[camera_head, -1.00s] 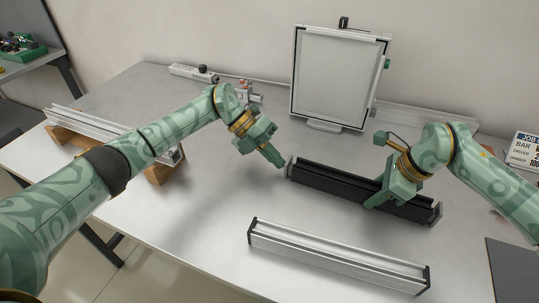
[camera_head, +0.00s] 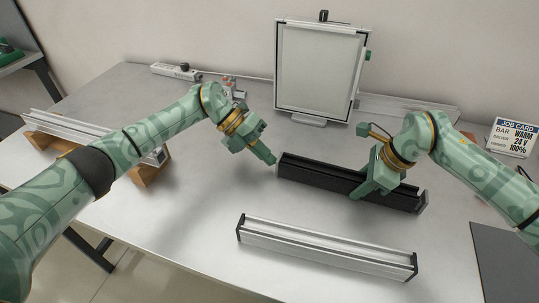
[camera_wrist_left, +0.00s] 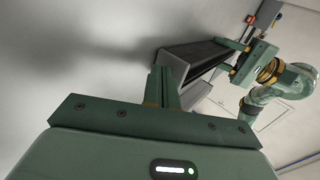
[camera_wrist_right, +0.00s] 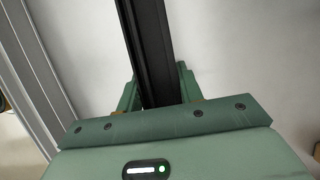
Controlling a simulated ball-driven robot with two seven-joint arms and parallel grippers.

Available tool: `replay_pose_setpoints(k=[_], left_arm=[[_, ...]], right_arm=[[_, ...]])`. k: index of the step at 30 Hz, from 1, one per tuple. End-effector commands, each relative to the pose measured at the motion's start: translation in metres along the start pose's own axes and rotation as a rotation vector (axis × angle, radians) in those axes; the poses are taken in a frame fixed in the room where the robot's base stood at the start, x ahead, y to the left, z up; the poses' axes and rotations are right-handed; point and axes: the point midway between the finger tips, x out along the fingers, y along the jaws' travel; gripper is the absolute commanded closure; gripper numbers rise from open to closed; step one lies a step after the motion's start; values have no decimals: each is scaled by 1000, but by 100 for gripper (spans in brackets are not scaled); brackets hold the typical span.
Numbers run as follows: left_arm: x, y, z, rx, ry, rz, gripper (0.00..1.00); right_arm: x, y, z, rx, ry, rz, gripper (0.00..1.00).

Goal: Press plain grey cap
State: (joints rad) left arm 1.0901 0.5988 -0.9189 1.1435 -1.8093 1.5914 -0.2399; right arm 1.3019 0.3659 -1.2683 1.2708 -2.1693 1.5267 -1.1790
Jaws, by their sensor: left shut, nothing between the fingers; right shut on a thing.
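A black bar (camera_head: 330,177) lies on the table in the head view, with a grey cap (camera_head: 422,203) on its right end. Its left end is at my left gripper (camera_head: 273,160), which is shut and empty with its tips right beside that end. In the left wrist view a plain grey cap (camera_wrist_left: 172,66) covers the near end of the bar, just past my shut fingers (camera_wrist_left: 160,84), which partly hide it. I cannot tell whether they touch. My right gripper (camera_head: 366,188) is shut around the black bar, which also runs between its fingers in the right wrist view (camera_wrist_right: 152,50).
A silver bar (camera_head: 325,246) with black ends lies in front. A framed panel (camera_head: 320,70) stands behind. A job card (camera_head: 511,137) and a dark mat (camera_head: 505,265) are at right. Another rail (camera_head: 85,130) rests on wooden blocks at left.

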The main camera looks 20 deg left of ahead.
Motion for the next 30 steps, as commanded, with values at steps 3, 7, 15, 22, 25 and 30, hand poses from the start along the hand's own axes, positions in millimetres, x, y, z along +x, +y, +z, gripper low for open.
replay_pose_setpoints(k=[3, 7, 15, 22, 25, 30], left_arm=[[-22, 20, 2, -7, -12, 9, 100], [-55, 19, 2, -4, -14, 10, 100], [-107, 19, 2, -6, -15, 10, 100], [-122, 19, 2, -5, -13, 9, 100], [-123, 19, 2, -5, -13, 9, 100], [-122, 19, 2, -5, -13, 9, 100]], right_arm=[[-1, -1, 0, 1, 0, -1, 93], [-1, -1, -1, 3, 1, -3, 93], [-2, -2, -2, 5, 3, -4, 93], [-2, -2, -3, 5, 3, -4, 93], [-2, -2, -3, 5, 3, -4, 93], [-2, -2, -3, 5, 4, -4, 93]])
